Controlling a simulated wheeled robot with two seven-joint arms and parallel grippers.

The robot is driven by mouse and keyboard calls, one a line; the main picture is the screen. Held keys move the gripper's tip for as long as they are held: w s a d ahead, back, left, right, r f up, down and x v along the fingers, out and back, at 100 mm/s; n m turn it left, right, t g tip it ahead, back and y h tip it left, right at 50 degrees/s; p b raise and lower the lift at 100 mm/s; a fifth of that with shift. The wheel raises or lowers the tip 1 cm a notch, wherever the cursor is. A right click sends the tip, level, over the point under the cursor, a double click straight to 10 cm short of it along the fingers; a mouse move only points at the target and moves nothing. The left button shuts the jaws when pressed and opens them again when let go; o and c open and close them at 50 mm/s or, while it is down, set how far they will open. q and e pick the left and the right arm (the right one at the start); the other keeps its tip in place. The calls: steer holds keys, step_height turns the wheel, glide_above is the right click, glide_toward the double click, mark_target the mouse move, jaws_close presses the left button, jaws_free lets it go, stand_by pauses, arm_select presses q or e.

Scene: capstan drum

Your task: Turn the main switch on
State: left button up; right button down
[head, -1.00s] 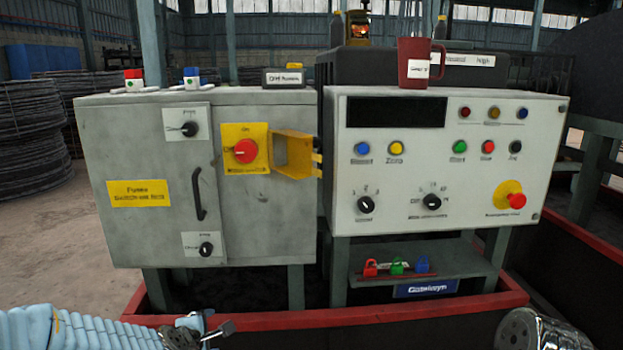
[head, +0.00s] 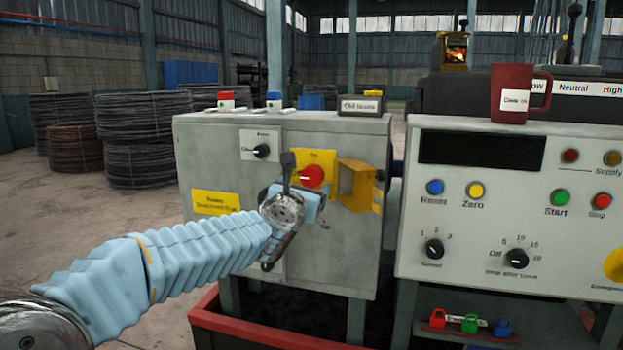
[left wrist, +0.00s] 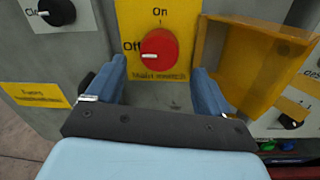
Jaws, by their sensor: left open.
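The main switch is a red round knob (head: 312,176) on a yellow plate (left wrist: 190,65) on the grey cabinet (head: 345,255). In the left wrist view the red knob (left wrist: 158,48) has a white mark pointing left to "Off"; "On" is printed above it. A yellow hinged cover (head: 356,185) stands swung open to the right of the knob. My left gripper (left wrist: 160,85) is open, its two blue fingers apart below and on either side of the knob. No contact with the knob shows. My right gripper is not in view.
A small black knob (head: 261,151) sits at the cabinet's upper left. The control panel (head: 480,240) with buttons and dials stands to the right, a red mug (head: 520,92) on top. Red and blue switches stand on the cabinet top. A red edge runs along the floor in front.

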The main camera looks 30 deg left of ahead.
mark_target(310, 181)
arm_select(q)
steer(key=shift+p+x, duration=0.45)
steer(key=shift+x, duration=1.85)
steer(key=c, duration=1)
steer(key=shift+c, duration=0.2)
